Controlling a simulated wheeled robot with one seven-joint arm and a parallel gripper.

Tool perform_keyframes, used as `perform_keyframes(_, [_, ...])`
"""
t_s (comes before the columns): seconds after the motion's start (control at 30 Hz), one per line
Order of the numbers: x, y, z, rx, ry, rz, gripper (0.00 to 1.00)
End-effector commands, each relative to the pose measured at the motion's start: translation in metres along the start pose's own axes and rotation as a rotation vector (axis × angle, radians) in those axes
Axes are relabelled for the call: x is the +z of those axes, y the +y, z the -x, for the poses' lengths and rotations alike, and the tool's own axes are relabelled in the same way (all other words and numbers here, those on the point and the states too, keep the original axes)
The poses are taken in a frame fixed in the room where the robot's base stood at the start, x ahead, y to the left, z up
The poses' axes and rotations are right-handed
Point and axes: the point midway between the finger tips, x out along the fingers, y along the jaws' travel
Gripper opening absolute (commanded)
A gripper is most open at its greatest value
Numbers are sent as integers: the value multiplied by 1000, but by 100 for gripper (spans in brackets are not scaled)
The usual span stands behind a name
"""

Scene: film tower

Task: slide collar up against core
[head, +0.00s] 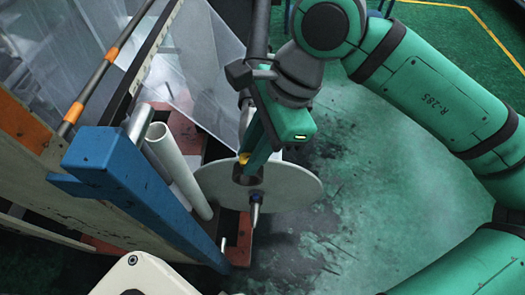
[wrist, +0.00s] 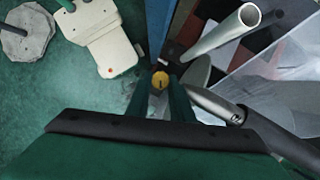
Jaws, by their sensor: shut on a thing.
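My gripper (head: 250,165) is green and reaches down to the collar (head: 247,178), a dark ring with a yellow knob, in front of a pale round disc. My gripper is shut on the collar. In the wrist view, the yellow knob of the collar (wrist: 160,81) shows between the fingertips (wrist: 160,92). A pointed shaft end (head: 255,208) sticks out below the collar in the head view. I cannot clearly make out the core; the disc and my gripper hide what lies behind. Whether the collar touches the core cannot be told.
The pale disc (head: 295,190) stands close around the collar. A blue post (head: 135,190) and pale tubes (head: 178,165) are to the left. Clear film sheet (head: 200,60) hangs behind. A cream-coloured device (wrist: 103,42) is at the upper left of the wrist view. Green floor (head: 370,215) is open at the right.

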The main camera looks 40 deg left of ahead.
Motion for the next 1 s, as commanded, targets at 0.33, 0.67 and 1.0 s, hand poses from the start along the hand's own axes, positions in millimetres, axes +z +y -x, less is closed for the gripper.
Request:
perform_keyframes(0.33, [6,-9,-2,0,0,-1,0])
perform_keyframes(0.67, [2,-20,-1,-1,-1,0,0])
perform_keyframes(1.0, [-2,-30,1,0,-1,-1,0])
